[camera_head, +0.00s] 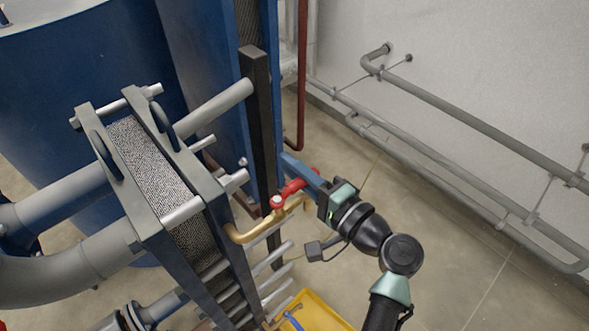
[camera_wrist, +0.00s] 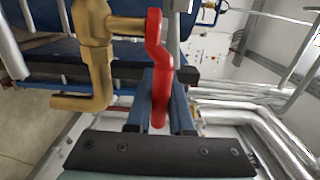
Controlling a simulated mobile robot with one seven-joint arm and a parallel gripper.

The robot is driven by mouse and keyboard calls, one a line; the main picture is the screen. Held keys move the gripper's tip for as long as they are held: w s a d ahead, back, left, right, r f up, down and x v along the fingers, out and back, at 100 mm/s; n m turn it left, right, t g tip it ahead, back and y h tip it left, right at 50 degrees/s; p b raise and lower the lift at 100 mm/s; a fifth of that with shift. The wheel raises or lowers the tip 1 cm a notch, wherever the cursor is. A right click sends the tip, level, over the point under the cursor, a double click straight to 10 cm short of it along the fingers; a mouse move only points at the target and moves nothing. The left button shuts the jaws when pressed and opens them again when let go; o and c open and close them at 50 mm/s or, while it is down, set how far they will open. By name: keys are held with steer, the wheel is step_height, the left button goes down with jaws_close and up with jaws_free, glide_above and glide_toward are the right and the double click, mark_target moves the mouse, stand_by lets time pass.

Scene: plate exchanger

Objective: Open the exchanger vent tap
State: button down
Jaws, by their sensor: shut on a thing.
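The vent tap is a brass fitting with a bent spout (camera_head: 245,236) at the front side of the plate exchanger (camera_head: 150,165). Its red lever (camera_head: 291,188) is on top and points right, toward my gripper (camera_head: 318,190). My gripper is shut on the free end of the lever. In the wrist view the red lever (camera_wrist: 158,65) runs down from the brass body (camera_wrist: 95,60) toward my gripper's dark edge at the bottom. The exact contact of the fingertips is partly hidden in both views.
A black upright post (camera_head: 258,130) and blue frame stand close behind the tap. Thick grey pipes (camera_head: 60,255) join the exchanger at the left. A yellow tray (camera_head: 315,312) is on the floor below. Grey pipes (camera_head: 440,105) run along the right wall, with clear floor before them.

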steer(key=c, duration=0.8)
jaws_free()
steer(key=shift+s, duration=0.1)
steer(key=v, duration=1.2)
steer(key=shift+s+d+b, duration=0.25)
steer(key=shift+d+b, duration=0.05)
steer(key=shift+b, duration=0.15)
